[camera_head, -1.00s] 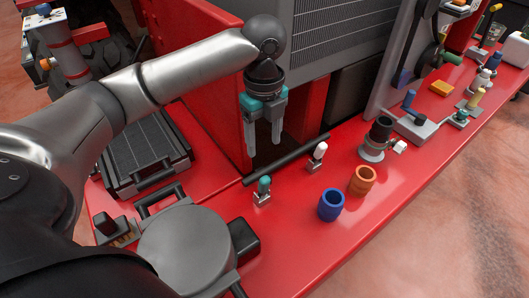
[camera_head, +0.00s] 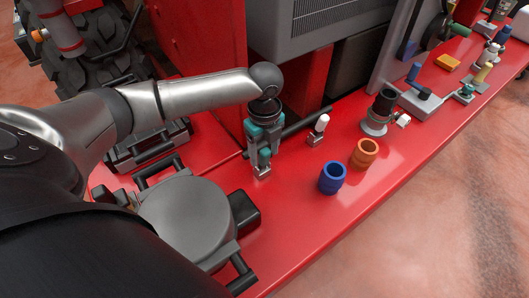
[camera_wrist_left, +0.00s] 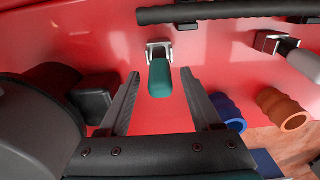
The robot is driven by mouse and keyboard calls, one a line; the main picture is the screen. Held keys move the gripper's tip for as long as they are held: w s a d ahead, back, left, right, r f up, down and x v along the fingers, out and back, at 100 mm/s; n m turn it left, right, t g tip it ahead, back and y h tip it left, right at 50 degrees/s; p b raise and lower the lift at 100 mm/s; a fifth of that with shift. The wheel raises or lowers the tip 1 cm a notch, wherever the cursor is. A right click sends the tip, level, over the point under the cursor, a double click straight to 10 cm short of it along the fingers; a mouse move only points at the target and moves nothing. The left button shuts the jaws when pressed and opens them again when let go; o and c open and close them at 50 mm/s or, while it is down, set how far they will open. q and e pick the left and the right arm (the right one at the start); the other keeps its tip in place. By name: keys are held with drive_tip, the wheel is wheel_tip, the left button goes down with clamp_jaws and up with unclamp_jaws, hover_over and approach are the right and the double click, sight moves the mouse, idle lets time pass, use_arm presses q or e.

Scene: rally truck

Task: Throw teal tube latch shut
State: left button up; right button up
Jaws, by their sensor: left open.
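The teal tube latch (camera_head: 264,158) stands on the red deck, a teal handle on a small metal bracket. In the left wrist view the teal handle (camera_wrist_left: 160,78) points toward my gripper, with its metal bracket behind it. My left gripper (camera_head: 262,156) is open directly over the latch. In the left wrist view its two fingers (camera_wrist_left: 160,98) lie on either side of the handle's end, with clear gaps and no visible contact. The fingers partly hide the latch in the head view. My right gripper is not in view.
A white-handled latch (camera_head: 319,126) stands to the right, beside a black bar (camera_head: 300,124). A blue cup (camera_head: 332,178) and an orange cup (camera_head: 364,153) stand farther right. A round grey body with a black block (camera_head: 244,212) is close on the near side.

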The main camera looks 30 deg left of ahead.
use_arm(q)
drive_tip(key=shift+f, duration=0.25)
clamp_jaws()
idle(0.4)
idle(0.9)
